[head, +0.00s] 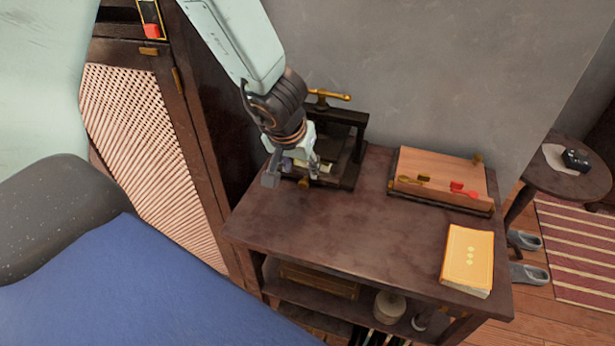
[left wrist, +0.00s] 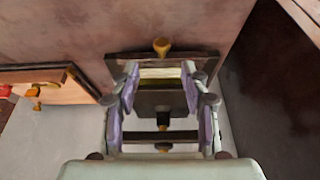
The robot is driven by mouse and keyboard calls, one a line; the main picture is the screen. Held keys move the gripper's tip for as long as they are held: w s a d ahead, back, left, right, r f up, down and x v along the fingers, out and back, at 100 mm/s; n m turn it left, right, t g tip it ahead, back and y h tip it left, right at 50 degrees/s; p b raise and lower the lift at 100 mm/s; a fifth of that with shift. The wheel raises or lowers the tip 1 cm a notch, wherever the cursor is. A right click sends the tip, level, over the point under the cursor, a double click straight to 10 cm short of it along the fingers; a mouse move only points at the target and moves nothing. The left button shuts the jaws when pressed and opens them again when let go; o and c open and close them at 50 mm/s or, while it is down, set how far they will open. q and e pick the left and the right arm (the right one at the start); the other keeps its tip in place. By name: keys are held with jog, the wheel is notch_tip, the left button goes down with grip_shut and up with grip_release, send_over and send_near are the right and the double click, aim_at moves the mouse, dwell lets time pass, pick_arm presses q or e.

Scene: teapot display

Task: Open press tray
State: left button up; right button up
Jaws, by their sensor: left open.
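The dark press (head: 352,150) stands at the back left of the wooden table, with a brass handle (head: 328,95) on top. Its low tray (left wrist: 205,61) looks pushed in, with a pale strip, perhaps paper, above it. A brass knob (head: 303,184) sits on the tray's front; it also shows in the left wrist view (left wrist: 161,46). My left gripper (head: 293,174) is open and empty at the front of the press, close to the knob. In the left wrist view its fingers (left wrist: 160,78) are apart, with the knob beyond their tips. Contact cannot be told. My right gripper is not in view.
A wooden box (head: 440,178) with a small red item and brass parts lies right of the press. A yellow book (head: 468,258) lies at the table's (head: 330,235) front right. The table front before the press is clear. A lattice cabinet door (head: 140,135) stands left.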

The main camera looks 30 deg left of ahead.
aim_at(303, 182)
pick_arm(q)
jog(key=f+b, duration=0.2)
jog(key=f, duration=0.1)
jog(key=shift+s+a, duration=0.1)
jog(key=shift+a, duration=0.25)
jog(key=x, duration=0.1)
jog(key=b+x, duration=0.2)
jog(key=shift+w+d+f, duration=0.25)
jog(key=shift+w, duration=0.25)
jog(key=shift+a+f, duration=0.1)
jog(key=shift+f, duration=0.1)
jog(key=shift+s+a, duration=0.1)
jog(key=shift+s, duration=0.1)
jog(key=shift+w+f, duration=0.1)
jog(key=shift+w, duration=0.25)
jog(key=shift+s, duration=0.2)
jog(key=c, duration=0.5)
grip_shut()
jog(key=shift+w, duration=0.1)
